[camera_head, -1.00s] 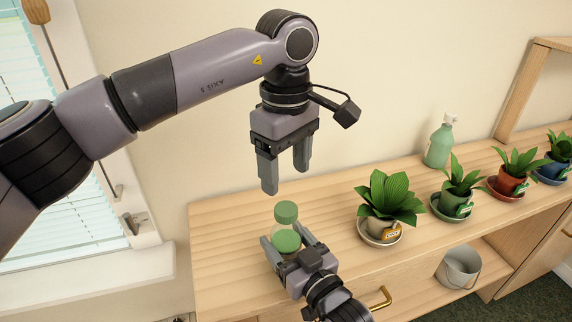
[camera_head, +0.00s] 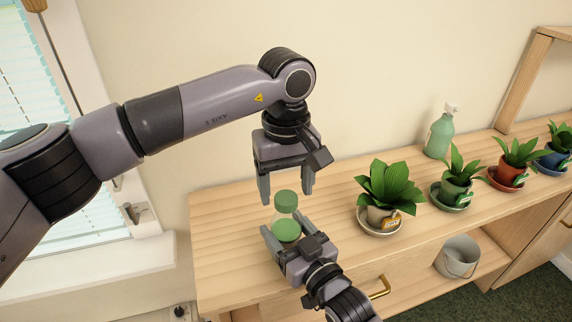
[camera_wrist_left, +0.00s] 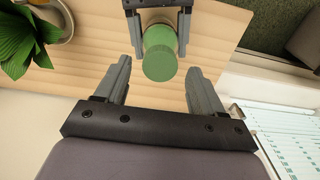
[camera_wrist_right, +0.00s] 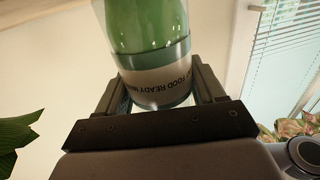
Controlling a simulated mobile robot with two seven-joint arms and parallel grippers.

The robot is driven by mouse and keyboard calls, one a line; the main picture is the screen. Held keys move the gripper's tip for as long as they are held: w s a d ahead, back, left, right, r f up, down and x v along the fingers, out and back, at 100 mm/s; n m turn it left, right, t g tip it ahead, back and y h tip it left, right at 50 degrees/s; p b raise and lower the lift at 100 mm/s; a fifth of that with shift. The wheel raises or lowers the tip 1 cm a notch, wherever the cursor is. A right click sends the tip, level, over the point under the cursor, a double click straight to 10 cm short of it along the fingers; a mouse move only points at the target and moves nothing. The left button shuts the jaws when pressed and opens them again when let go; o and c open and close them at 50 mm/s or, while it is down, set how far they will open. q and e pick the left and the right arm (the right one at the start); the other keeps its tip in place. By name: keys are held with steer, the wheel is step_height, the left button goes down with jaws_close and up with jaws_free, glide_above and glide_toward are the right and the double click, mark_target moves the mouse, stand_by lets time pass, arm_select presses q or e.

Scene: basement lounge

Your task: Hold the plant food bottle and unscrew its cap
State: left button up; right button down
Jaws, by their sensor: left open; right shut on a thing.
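The plant food bottle (camera_head: 286,229) is clear with green contents and a green cap (camera_head: 286,199). In the left wrist view the cap (camera_wrist_left: 160,53) lies ahead, between and slightly beyond the open fingertips (camera_wrist_left: 157,68). Contact with the cap is not visible.
The cabinet top (camera_head: 225,225) holds a potted plant (camera_head: 388,190) to the right, then more potted plants on saucers. A green spray bottle (camera_head: 439,135) stands at the back. A grey bucket (camera_head: 457,257) sits on the lower shelf. A window is at left.

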arm_select(q)
steer(key=shift+f, duration=0.95)
steer(key=c, duration=1.1)
steer(key=shift+c, duration=0.2)
